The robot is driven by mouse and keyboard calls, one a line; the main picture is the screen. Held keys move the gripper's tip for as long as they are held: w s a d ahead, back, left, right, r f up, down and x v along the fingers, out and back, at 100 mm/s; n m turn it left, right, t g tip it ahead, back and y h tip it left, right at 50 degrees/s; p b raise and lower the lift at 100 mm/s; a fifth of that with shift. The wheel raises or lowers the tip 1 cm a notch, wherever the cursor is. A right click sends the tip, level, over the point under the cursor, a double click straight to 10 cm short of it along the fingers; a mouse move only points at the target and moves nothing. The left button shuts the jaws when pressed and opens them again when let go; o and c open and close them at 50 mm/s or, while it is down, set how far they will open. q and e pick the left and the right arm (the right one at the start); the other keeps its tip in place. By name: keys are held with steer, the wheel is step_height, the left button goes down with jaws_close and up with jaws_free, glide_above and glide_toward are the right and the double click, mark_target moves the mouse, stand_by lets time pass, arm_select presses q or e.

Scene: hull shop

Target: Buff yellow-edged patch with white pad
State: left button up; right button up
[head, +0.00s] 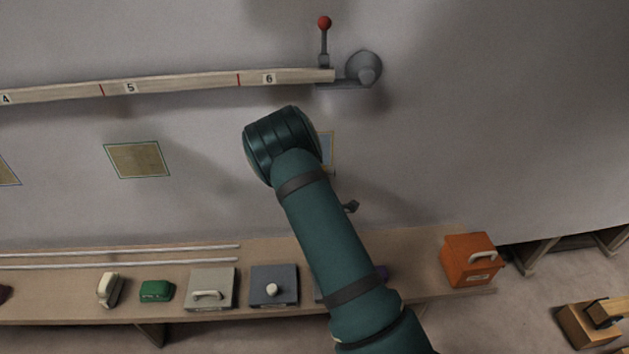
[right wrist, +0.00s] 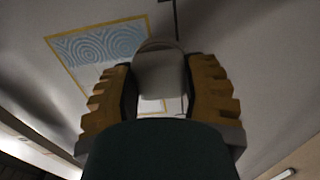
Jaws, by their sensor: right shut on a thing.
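The yellow-edged patch (head: 328,150) is on the grey hull, mostly hidden behind my right arm in the head view. In the right wrist view the same patch (right wrist: 98,52) shows a yellow border and pale blue swirl marks. My right gripper (right wrist: 165,62) is shut on the white pad (right wrist: 158,78), a pale rounded piece between its two fingers. The pad covers part of the patch's right side in that view. I cannot tell whether it touches the hull. My right gripper is hidden behind its arm in the head view. My left gripper is out of view.
A numbered rail (head: 185,82) crosses the hull above, ending at a red-knobbed lever (head: 324,40). A green-edged patch (head: 137,159) is to the left. The bench (head: 60,306) below holds a cream block (head: 108,291), a green block (head: 156,291) and an orange box (head: 468,262).

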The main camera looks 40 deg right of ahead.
steer(key=shift+w+d, duration=0.3)
steer(key=shift+w, duration=0.15)
stand_by(0.4)
steer(key=shift+r, duration=0.15)
steer(key=shift+w+d+r+p, duration=0.1)
steer(key=shift+r+p, duration=2)
steer(key=shift+r, duration=1.25)
steer(key=shift+w+r+p, duration=0.1)
steer(key=shift+r+p, duration=1.95)
steer(key=shift+r, duration=1.25)
steer(key=shift+s+f+b, duration=0.1)
steer(key=shift+f+b, duration=4.05)
steer(key=shift+f, duration=2.75)
steer(key=shift+o, duration=1.4)
steer(key=shift+c, duration=1.4)
steer(key=shift+s, duration=0.15)
